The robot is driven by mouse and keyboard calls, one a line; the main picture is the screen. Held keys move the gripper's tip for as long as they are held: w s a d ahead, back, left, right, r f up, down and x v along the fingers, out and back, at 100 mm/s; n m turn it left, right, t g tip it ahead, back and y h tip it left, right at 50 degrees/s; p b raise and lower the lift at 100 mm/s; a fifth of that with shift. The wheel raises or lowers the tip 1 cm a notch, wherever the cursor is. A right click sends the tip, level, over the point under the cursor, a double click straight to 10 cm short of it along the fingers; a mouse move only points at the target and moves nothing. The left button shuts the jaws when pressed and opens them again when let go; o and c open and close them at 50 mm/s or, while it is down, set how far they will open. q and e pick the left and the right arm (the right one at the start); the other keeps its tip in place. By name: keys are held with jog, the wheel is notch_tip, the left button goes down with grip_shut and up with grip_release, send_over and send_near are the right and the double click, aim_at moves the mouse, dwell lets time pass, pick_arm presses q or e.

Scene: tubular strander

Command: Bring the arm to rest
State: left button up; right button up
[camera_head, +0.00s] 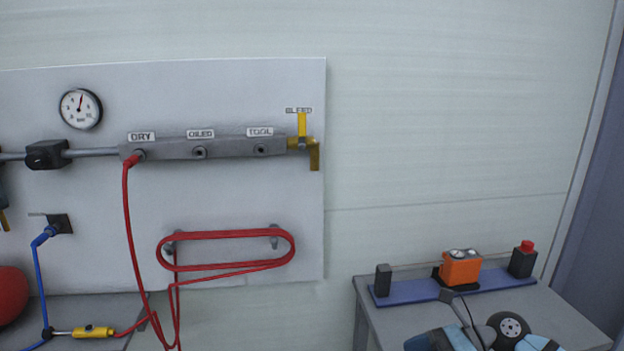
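A wall panel holds a gauge (80,109), a grey manifold (222,148), a yellow valve handle (302,124) and a coiled red hose (226,235). A grey table (575,318) at right bears a blue strip (408,293) and an orange block (460,268).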

jog(key=s+a+m+t+y, duration=0.3)
jog(key=a+m+t+y, duration=0.25)
jog(key=m, duration=0.45)
jog(key=s+d+f+n+t+h, duration=0.15)
jog(key=s+f+n+h, duration=0.35)
jog(key=f+n, duration=0.5)
jog(key=s+f+n+t+h, duration=0.2)
jog(key=s+f+n+h, duration=0.35)
jog(key=n, duration=0.75)
jog(key=s+d+f+n+t+h, duration=0.1)
jog(key=s+f+n+h, duration=0.5)
jog(key=n, duration=0.6)
pick_arm(q)
notch_tip(320, 180, up, 11)
jog(key=s+p, duration=0.1)
jog(key=p, duration=1.2)
jog(key=shift+s+a+r+p, duration=0.2)
jog(key=shift+s+a+p, duration=0.1)
jog(key=shift+a+p, duration=0.1)
pick_arm(e)
notch_tip(320, 180, up, 11)
jog(key=shift+s+d+t+y, duration=0.2)
jog(key=shift+d+t+y, duration=0.1)
jog(key=shift+d, duration=0.05)
pick_arm(q)
jog(key=shift+d+r, duration=0.1)
jog(key=shift+r, duration=0.05)
pick_arm(e)
jog(key=shift+d, duration=0.1)
